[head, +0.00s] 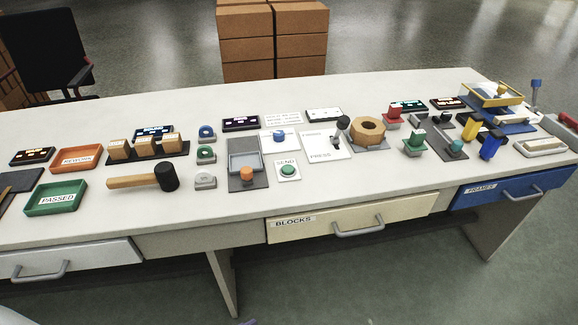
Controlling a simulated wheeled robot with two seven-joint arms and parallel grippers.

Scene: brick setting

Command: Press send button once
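The send button (288,169) is a green round cap on a white square plate. The word SEND is printed above the cap. It sits near the front middle of the white table, just right of a grey tray fixture with an orange knob (247,174). Nothing covers it. Neither of my grippers shows in the head view; only a small purple sliver appears at the bottom edge.
The white table (220,210) has a clear front strip. A black-headed mallet (166,177) lies left of the button. A white PRESS plate with a black-knobbed lever (341,128) stands to the right. Green PASSED (47,211) and orange REWORK (60,159) trays sit at left.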

